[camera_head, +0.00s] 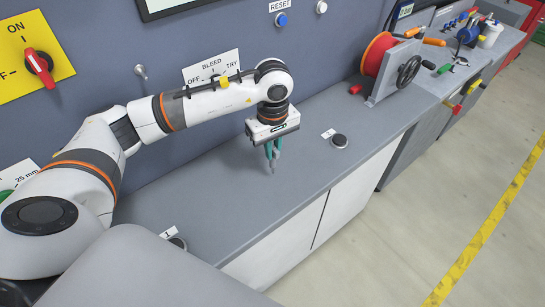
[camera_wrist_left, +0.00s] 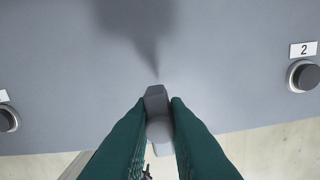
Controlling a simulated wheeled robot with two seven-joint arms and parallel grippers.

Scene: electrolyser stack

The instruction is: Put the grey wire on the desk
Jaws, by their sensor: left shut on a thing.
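My left gripper (camera_head: 272,150) points down over the grey desk (camera_head: 225,200), with its teal fingers shut. In the left wrist view the fingers (camera_wrist_left: 158,118) pinch a short grey piece (camera_wrist_left: 156,92), which I take as the grey wire. Most of it is hidden between the fingers, and only its blocky end and a rounded part show. In the head view a thin grey tip (camera_head: 270,169) shows under the fingers. It looks to be a little above the desk, but contact is hard to tell. My right gripper is not in view.
A black round knob (camera_head: 339,141) labelled 2 stands right of the gripper, and another knob (camera_head: 178,243) labelled 1 stands nearer. A red cable reel (camera_head: 378,54) with a handwheel stands further right. The desk around the gripper is clear. A control panel wall is behind.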

